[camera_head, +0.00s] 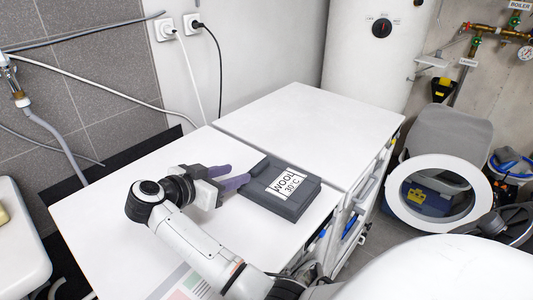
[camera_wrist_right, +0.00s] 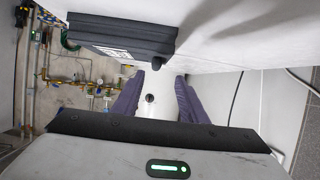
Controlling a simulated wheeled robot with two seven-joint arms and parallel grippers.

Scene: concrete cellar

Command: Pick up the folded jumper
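The folded jumper (camera_head: 272,196) is a dark grey, flat block with a white "WOOL 30°C" label. It lies on the white machine top, near its front edge. My right gripper (camera_head: 239,173), with purple fingers, is at the jumper's left side. In the right wrist view the jumper (camera_wrist_right: 120,38) is above the open fingers (camera_wrist_right: 158,80), off to one side of the gap. I cannot tell whether a fingertip touches it. My left gripper is not in view.
Two white machine tops (camera_head: 310,120) stand side by side, mostly bare. A white boiler (camera_head: 375,50) stands behind. An open round door (camera_head: 437,190) and a grey bin are at the right.

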